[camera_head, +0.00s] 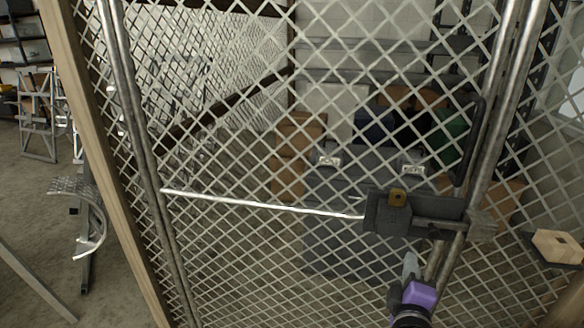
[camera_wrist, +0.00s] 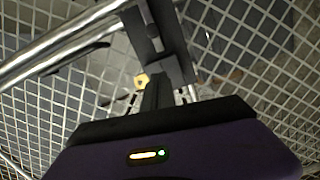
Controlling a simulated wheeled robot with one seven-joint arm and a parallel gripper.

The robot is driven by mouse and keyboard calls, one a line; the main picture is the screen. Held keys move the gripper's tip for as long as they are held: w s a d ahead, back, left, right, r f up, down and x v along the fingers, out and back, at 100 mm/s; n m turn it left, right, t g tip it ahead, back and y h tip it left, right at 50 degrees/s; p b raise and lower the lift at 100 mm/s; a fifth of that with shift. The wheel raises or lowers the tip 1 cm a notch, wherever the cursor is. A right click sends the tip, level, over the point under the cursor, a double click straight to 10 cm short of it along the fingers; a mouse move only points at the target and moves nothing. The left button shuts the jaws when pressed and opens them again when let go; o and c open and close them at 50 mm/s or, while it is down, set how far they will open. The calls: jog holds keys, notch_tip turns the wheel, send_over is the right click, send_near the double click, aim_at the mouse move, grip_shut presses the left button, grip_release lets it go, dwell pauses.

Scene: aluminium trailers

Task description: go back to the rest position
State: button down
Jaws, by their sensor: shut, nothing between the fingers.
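My gripper (camera_head: 411,268) is purple and grey and shows at the lower right of the head view, just below the dark latch box (camera_head: 385,214) of a chain-link gate. In the wrist view my gripper (camera_wrist: 157,92) points at the dark latch (camera_wrist: 160,40), with a small brass part (camera_wrist: 141,80) beside its fingers. The fingers are shut with nothing between them. I cannot tell whether the fingertips touch the latch.
The wire mesh gate (camera_head: 230,255) fills most of the head view, framed by metal posts. Cardboard boxes (camera_head: 290,175) and a dark case (camera_head: 330,235) stand behind it. A wooden block (camera_head: 557,246) sits at the right.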

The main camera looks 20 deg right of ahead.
jog(key=s+a+f+m+t+y, duration=0.1)
jog(key=s+a+m+t+y, duration=0.1)
jog(key=s+a+y, duration=0.35)
jog(key=s+a+m+t+y, duration=0.2)
jog(key=s+a+t+y, duration=0.1)
jog(key=a, duration=0.6)
jog(key=s+a+f+m+g+y, duration=0.1)
jog(key=s+a+m, duration=0.1)
jog(key=s, duration=0.9)
jog(key=s+a+f+m+g+y, duration=0.2)
jog(key=s+a, duration=0.3)
jog(key=s, duration=0.7)
